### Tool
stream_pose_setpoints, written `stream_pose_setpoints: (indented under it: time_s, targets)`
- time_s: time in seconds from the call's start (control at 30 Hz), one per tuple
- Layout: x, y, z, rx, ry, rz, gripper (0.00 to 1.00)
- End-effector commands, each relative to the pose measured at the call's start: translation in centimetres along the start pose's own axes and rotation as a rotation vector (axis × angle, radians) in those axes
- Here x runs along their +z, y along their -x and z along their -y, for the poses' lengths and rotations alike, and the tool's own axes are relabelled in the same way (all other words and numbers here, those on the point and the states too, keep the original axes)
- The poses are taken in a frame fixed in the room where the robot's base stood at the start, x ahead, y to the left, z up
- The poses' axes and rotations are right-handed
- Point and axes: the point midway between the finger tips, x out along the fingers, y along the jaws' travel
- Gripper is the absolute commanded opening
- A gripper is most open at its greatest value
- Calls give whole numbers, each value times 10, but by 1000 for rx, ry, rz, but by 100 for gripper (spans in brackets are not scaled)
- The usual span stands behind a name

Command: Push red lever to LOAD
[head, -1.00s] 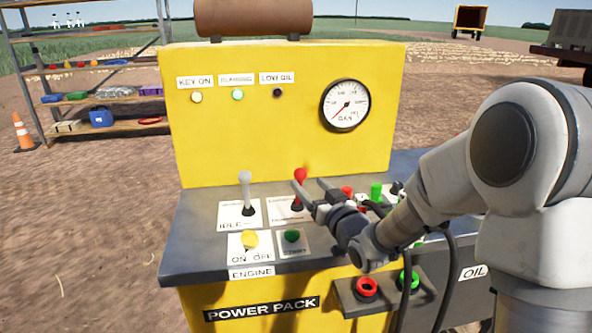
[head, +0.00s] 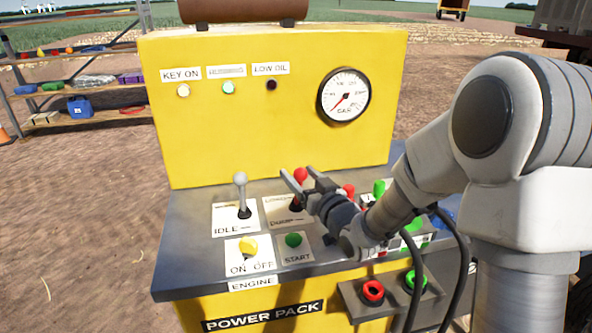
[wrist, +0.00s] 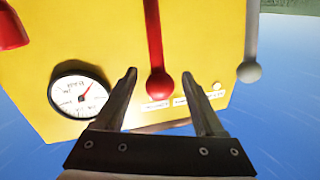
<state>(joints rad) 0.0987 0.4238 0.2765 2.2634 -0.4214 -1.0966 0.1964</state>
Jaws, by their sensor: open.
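The red lever (head: 300,175) stands on a labelled plate (head: 280,208) on the yellow power pack's console. The word DUMP shows at the plate's front edge; the label at its back is too small to read surely. My gripper (head: 301,181) is open at the height of the red knob, with one finger on each side. In the wrist view, the red lever (wrist: 157,82) shows between the two open fingers of my gripper (wrist: 161,84), with a gap on both sides. The lever's base is partly hidden by my gripper in the head view.
A grey-knobbed lever (head: 240,180) marked IDLE stands to the left. A yellow switch (head: 248,246) and green START button (head: 293,240) lie in front. Red and green controls (head: 379,188) crowd the right. The yellow panel with a gauge (head: 343,94) rises behind.

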Motion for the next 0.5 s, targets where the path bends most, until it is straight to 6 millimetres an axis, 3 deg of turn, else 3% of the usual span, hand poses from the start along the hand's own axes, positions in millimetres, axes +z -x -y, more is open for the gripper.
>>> stream_pose_setpoints:
  time_s: [0.47,0.5]
  targets:
    - [0,1,0,0,0,0,71]
    - [0,1,0,0,0,0,65]
